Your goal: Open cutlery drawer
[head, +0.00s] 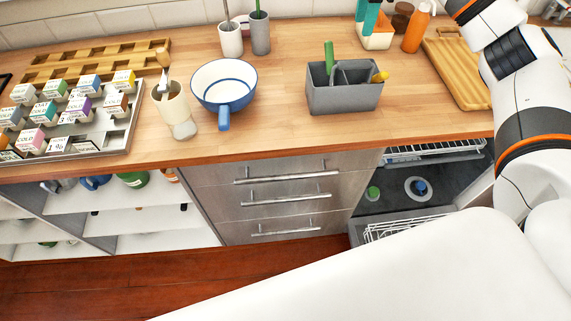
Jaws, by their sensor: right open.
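A steel-fronted unit of three stacked drawers stands under the wooden counter, left of the open dishwasher. The top drawer (215,173), middle drawer (223,200) and bottom drawer (232,232) all look shut, each with a horizontal bar handle. No label shows which one holds cutlery. My right arm comes in at the right edge and reaches up past the top of the picture. Its gripper fingers do not show, and nothing of mine touches the drawer handles. My left gripper is not in view.
The dishwasher (390,222) is open, right of the drawers. Open white shelves (150,218) are on the left. On the counter (270,135) are a blue-rimmed pan (224,82), a grey caddy (343,98), a jar (175,112) and a rack of small cartons (125,120).

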